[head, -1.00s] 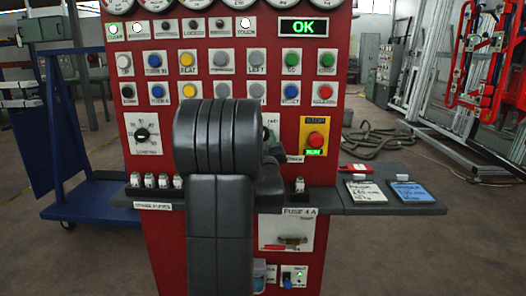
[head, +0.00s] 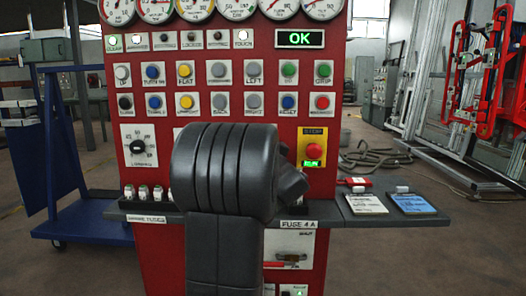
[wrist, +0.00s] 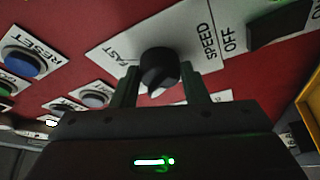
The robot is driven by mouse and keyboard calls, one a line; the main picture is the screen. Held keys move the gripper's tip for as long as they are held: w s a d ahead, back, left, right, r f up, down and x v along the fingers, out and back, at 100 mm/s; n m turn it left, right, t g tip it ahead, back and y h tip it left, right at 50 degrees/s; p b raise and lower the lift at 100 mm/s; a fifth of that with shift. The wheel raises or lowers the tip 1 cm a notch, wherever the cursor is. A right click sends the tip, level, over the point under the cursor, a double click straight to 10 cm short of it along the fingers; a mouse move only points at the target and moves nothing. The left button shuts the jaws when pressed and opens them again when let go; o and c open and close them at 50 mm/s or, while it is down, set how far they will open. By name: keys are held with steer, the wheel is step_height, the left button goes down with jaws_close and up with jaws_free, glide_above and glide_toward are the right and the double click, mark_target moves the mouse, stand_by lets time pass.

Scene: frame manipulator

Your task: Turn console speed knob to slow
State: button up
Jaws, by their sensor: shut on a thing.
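The black speed knob (wrist: 159,69) sits on a white plate (wrist: 108,52) on the red console, in the wrist view. The plate reads FAST at the knob's upper left and SPEED to its right; I cannot read a slow mark. A pale mark shows on the knob's lower edge. My gripper (wrist: 163,84) has its two dark fingers on either side of the knob, shut on it. In the head view my own arm hides the speed knob and the gripper's fingers.
A blue RESET button (wrist: 22,61) and a black OFF/ON switch (wrist: 279,25) flank the speed plate. The head view shows the red STOP button (head: 314,152), a lit OK display (head: 299,38), another black dial (head: 138,147) and a grey side shelf (head: 350,215) with cards.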

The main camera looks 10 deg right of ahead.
steer(key=shift+n, duration=0.5)
steer(key=o, duration=1)
steer(key=shift+c, duration=0.2)
steer(key=shift+s, duration=0.1)
steer(key=s+d+f+p, duration=0.1)
steer(key=s, duration=1.2)
steer(key=shift+s+d+f+p, duration=0.15)
steer(key=shift+s+f+p, duration=0.05)
steer(key=shift+f+p, duration=0.1)
steer(key=shift+w, duration=0.1)
